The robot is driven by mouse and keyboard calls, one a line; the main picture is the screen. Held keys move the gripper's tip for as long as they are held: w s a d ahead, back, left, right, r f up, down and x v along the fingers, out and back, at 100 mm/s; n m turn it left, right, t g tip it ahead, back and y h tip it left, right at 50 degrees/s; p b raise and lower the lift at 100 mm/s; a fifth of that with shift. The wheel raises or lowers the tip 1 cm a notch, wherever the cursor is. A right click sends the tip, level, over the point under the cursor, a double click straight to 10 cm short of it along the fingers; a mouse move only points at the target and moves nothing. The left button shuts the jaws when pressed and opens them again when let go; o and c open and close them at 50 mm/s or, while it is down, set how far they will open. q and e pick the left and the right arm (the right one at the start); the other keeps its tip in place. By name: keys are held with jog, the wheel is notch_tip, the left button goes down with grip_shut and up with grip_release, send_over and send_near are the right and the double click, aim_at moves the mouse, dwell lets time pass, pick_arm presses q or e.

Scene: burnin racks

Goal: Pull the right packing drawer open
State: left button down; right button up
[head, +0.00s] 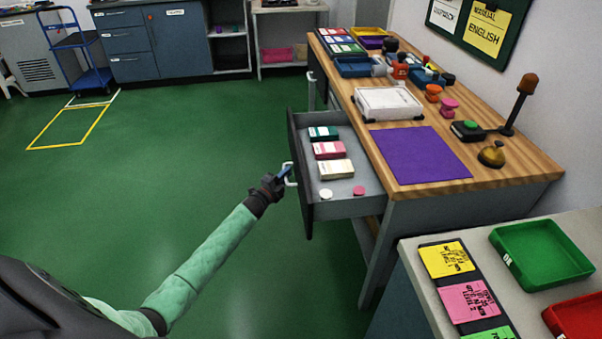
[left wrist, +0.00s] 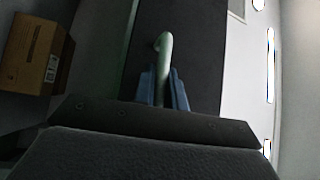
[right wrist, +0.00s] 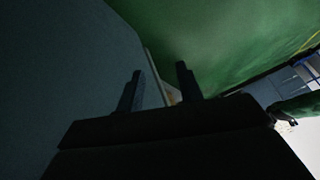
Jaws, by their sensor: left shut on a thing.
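The packing drawer (head: 338,209) stands pulled out from the left side of the wooden-topped bench, with its inside in view. It holds a green, a pink and a cream stack of cards, and a white and a pink round piece. My left gripper (head: 286,172) is at the light handle on the drawer's dark front. In the left wrist view its blue fingers (left wrist: 163,90) are shut around the pale handle (left wrist: 165,50). My right gripper (right wrist: 157,88) shows only in the right wrist view, with its fingers apart and nothing between them.
The bench top (head: 520,175) carries a purple mat (head: 419,155), a white box (head: 387,104), stamps and a bell. A nearer counter with a green tray (head: 541,254) stands at the lower right. The green floor left of the drawer is clear; a blue trolley (head: 80,50) stands farther back.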

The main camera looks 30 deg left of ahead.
pick_arm(q)
jog(key=shift+s+a+f, duration=0.1)
jog(key=shift+s+a, duration=0.55)
jog(key=shift+a, duration=0.3)
jog(key=shift+s+a, duration=0.65)
jog(key=shift+a, duration=0.25)
pick_arm(e)
jog(key=shift+s+r, duration=0.1)
jog(key=shift+r, duration=0.15)
pick_arm(q)
jog(key=c, duration=1.5)
grip_release()
jog(key=shift+o, duration=0.2)
